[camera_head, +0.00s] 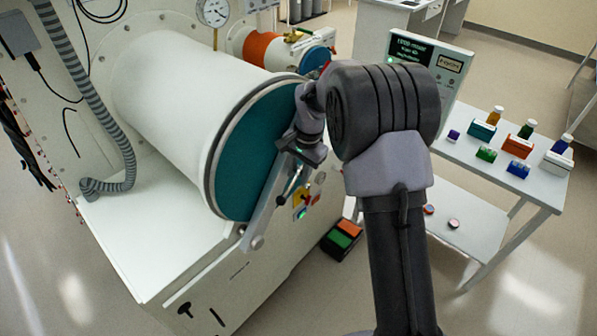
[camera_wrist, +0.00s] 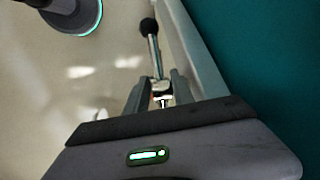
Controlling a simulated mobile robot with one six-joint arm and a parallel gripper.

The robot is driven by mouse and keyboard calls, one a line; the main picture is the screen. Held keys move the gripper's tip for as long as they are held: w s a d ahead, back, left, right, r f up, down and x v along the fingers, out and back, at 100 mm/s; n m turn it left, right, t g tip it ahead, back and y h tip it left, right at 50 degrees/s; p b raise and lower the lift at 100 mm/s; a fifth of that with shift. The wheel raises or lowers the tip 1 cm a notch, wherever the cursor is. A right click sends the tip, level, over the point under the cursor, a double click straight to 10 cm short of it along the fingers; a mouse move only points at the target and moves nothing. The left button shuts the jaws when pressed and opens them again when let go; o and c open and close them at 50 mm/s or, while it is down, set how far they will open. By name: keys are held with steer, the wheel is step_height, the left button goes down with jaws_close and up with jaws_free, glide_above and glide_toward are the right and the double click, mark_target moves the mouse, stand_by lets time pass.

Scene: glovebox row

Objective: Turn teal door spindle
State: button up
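The teal door (camera_head: 242,160) closes the near end of the big white cylinder. It fills the right side of the wrist view (camera_wrist: 270,50). A grey bar (camera_head: 268,215) crosses the door face. A spindle handle, a thin metal rod with a black ball end (camera_wrist: 149,27), runs beside the bar in the wrist view. My gripper (camera_wrist: 161,84) has its fingers apart on either side of a bright metal piece at the near end of the rod. Whether the fingers press on it is unclear. In the head view my wrist hides much of the door's right edge.
A smaller cylinder with an orange band (camera_head: 263,48) lies behind. A pressure gauge (camera_head: 213,11) stands above the big cylinder. A ribbed hose (camera_head: 90,95) hangs at left. A red-green pedal box (camera_head: 342,238) is on the floor. A white table (camera_head: 540,190) with small coloured boxes stands right.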

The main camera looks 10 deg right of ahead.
step_height(320, 180, up, 17)
steer(key=s+d+p, duration=0.1)
steer(key=d+p, duration=0.1)
steer(key=p, duration=0.1)
steer(key=shift+s, duration=0.4)
